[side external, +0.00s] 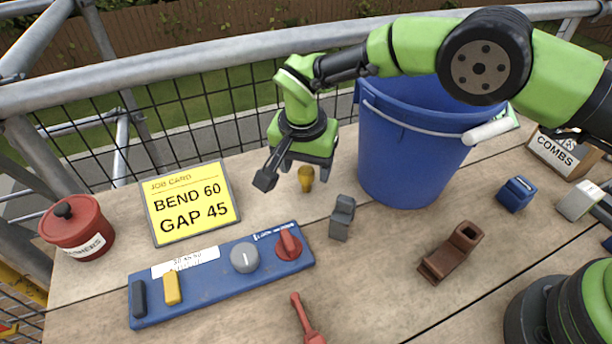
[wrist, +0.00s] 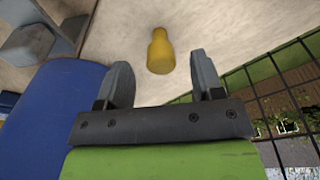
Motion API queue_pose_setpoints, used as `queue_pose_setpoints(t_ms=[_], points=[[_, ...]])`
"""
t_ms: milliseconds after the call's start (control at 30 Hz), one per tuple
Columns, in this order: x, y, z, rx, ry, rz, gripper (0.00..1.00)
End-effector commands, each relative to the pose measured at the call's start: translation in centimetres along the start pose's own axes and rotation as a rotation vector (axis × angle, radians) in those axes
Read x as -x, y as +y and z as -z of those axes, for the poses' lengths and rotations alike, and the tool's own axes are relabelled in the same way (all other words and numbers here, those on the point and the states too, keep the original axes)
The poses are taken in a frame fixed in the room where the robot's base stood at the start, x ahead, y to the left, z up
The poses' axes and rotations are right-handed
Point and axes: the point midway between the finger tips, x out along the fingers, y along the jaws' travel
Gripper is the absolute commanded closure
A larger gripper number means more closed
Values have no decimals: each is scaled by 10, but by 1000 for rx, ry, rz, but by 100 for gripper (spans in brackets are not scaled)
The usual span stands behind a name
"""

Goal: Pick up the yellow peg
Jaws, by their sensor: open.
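The yellow peg (side external: 306,178) stands upright on the wooden planks, left of the blue bucket and behind a grey block. In the wrist view the yellow peg (wrist: 160,52) shows beyond the fingertips, roughly centred between the two fingers. My gripper (side external: 284,178) is above and beside the peg, with its fingers pointing down. In the wrist view my gripper (wrist: 163,82) is open, with nothing between its fingers. I cannot tell the exact height of the fingertips over the planks.
The blue bucket (side external: 410,150) stands close on the right. A grey block (side external: 342,217) sits just in front. A blue panel with knobs (side external: 210,276), a job card (side external: 191,203) and a red pot (side external: 77,235) lie left. A brown block (side external: 450,252) is front right. Railing mesh runs behind.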

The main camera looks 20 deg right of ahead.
Motion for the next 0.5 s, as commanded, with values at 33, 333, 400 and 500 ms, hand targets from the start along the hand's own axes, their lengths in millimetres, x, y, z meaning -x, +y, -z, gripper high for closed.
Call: queue_pose_setpoints(t_ms=[33, 333, 400, 500], points=[[-9, -1, -1, 0, -1, -2, 39], [-31, -1, -1, 0, -1, 1, 39], [-30, -1, -1, 0, -1, 1, 39], [-30, -1, -1, 0, -1, 1, 46]])
